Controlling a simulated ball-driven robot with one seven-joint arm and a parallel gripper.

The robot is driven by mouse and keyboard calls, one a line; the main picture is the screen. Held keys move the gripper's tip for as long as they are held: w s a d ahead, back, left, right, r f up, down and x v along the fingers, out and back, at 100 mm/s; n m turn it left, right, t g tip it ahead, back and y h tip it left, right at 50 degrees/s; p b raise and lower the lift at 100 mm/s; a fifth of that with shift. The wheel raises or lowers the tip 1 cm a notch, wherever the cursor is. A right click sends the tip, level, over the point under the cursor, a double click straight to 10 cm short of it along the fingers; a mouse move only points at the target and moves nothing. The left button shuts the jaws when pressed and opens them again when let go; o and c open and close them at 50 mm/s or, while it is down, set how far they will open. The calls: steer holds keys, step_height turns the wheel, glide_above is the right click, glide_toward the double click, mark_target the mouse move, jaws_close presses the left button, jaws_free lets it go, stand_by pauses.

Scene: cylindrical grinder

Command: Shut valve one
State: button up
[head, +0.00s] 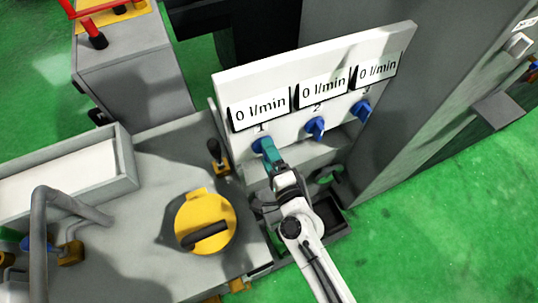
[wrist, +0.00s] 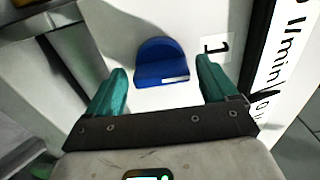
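Valve one is a blue knob (head: 257,146) on the white panel (head: 400,45), under the number 1 and a display reading 0 l/min. In the wrist view the knob (wrist: 162,62) lies ahead, between and beyond my two teal fingers. My gripper (wrist: 160,85) is open, with clear gaps on both sides of the knob, and holds nothing. In the head view my gripper (head: 268,150) is at valve one and partly covers it. Whether a finger touches the panel cannot be told.
Blue valves two (head: 316,128) and three (head: 361,110) are to the right on the same panel, each under a 0 l/min display. A black-knobbed lever (head: 214,150) stands close left of valve one. A yellow round cover (head: 205,220) sits on the grey machine top. A grey column stands right.

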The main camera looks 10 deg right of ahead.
steer(key=b+v, duration=0.3)
steer(key=v, duration=0.7)
steer(key=shift+s+d, duration=0.1)
steer(key=shift+s, duration=0.3)
stand_by(0.3)
steer(key=s+d+f+n+g+h, duration=0.1)
steer(key=s+d+f+n+g, duration=0.1)
steer(key=s+d+n+g, duration=0.1)
steer(key=s+d+f+n+g, duration=0.2)
steer(key=s+d+n+g, duration=0.2)
steer(key=d+n+g, duration=0.1)
steer(key=s+d+f+n+g+h, duration=0.1)
steer(key=s+d+f+n+g, duration=0.1)
steer(key=s+d+n+g, duration=0.2)
steer(key=shift+s+d+n+g+h, duration=0.15)
steer(key=shift+n+g+h, duration=0.2)
steer(key=shift+n, duration=0.65)
steer(key=s+d+r+g+h, duration=0.1)
steer(key=s+d+g+h, duration=0.1)
steer(key=s+d, duration=0.4)
steer(key=shift+s+d+r+n+g, duration=0.3)
steer(key=shift+s+g, duration=0.3)
steer(key=shift+g, duration=0.25)
